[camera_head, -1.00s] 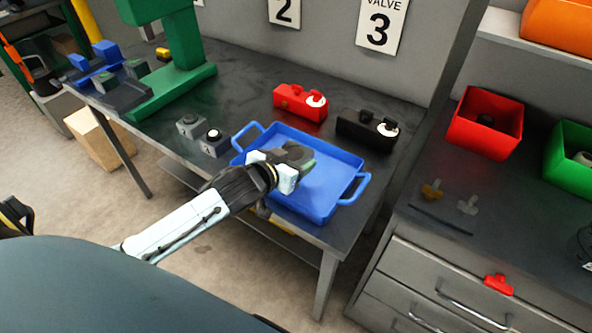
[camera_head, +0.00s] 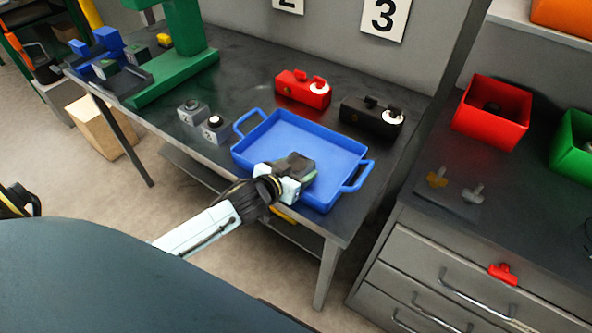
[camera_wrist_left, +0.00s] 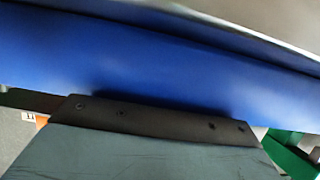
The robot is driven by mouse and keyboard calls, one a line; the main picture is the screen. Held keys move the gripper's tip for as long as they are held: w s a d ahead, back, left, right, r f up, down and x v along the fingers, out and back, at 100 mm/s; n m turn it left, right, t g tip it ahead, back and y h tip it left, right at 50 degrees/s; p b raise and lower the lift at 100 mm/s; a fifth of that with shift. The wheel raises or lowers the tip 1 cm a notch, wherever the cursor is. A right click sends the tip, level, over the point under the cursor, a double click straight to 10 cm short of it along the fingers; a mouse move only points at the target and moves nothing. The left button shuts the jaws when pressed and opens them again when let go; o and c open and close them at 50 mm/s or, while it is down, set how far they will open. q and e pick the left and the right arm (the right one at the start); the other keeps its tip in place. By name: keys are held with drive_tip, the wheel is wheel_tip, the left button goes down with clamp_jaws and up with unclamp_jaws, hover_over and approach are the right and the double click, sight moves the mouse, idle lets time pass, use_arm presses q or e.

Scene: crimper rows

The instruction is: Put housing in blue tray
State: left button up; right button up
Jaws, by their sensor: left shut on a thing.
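The blue tray (camera_head: 322,146) lies on the dark workbench, its inside mostly bare. My left gripper (camera_head: 291,177) is over the near side of the tray and shut on the housing (camera_head: 297,163), a grey-green block with a dark top. The gripper partly hides the housing, and I cannot tell whether the housing touches the tray. In the left wrist view the housing (camera_wrist_left: 140,152) fills the bottom with a dark screwed edge, and the tray's blue (camera_wrist_left: 150,55) spans behind it.
Two small grey blocks (camera_head: 214,129) stand left of the tray. A red box (camera_head: 303,90) and a black box (camera_head: 371,118) stand behind it. A green press (camera_head: 185,60) is at the far left. A red bin (camera_head: 491,112) sits on the right-hand cabinet.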

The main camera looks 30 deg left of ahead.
use_arm(q)
drive_tip(key=shift+s+d+f+b, duration=0.1)
drive_tip(key=shift+s+f+b, duration=0.1)
drive_tip(key=shift+f, duration=0.3)
drive_tip(key=shift+s+f+b, duration=0.1)
drive_tip(key=shift+s+f, duration=0.1)
drive_tip(key=shift+f, duration=0.3)
drive_tip(key=o, duration=1.2)
drive_tip(key=shift+s+f, duration=0.1)
drive_tip(key=shift+f, duration=0.05)
drive_tip(key=shift+c, duration=0.2)
drive_tip(key=o, duration=0.3)
drive_tip(key=shift+d, duration=0.1)
drive_tip(key=shift+w+r, duration=0.2)
drive_tip(key=shift+r, duration=0.1)
drive_tip(key=v, duration=0.4)
drive_tip(key=r+p+v, duration=0.1)
drive_tip(key=v, duration=0.7)
drive_tip(key=shift+w+r, duration=0.2)
drive_tip(key=shift+w, duration=0.05)
